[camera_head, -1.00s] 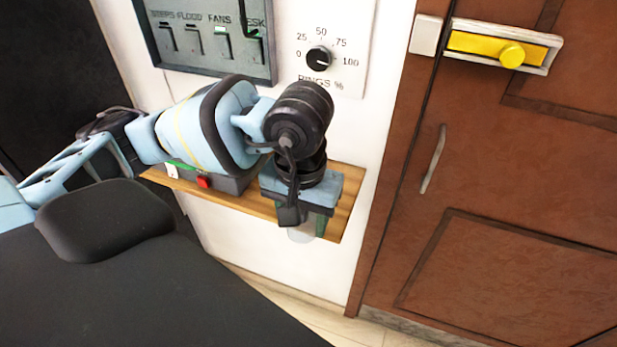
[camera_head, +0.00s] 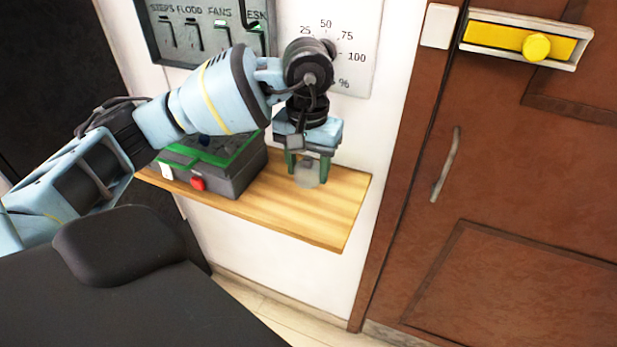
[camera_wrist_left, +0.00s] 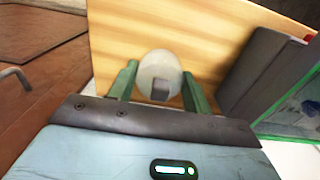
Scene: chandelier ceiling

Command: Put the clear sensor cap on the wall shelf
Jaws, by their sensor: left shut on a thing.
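The clear sensor cap (camera_head: 308,175) is a small pale, translucent round piece. My left gripper (camera_head: 307,170) points down and is shut on it, with green fingers on either side. In the left wrist view the cap (camera_wrist_left: 160,72) sits between the two fingers (camera_wrist_left: 158,88). The wooden wall shelf (camera_head: 325,212) lies right below the cap; I cannot tell whether the cap touches it. My right gripper is not in view.
A dark grey box (camera_head: 240,175) with a green top and red button stands on the shelf's left part. The shelf's right end is clear. A switch panel (camera_head: 205,35) is above; a brown door (camera_head: 530,170) with a handle is to the right.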

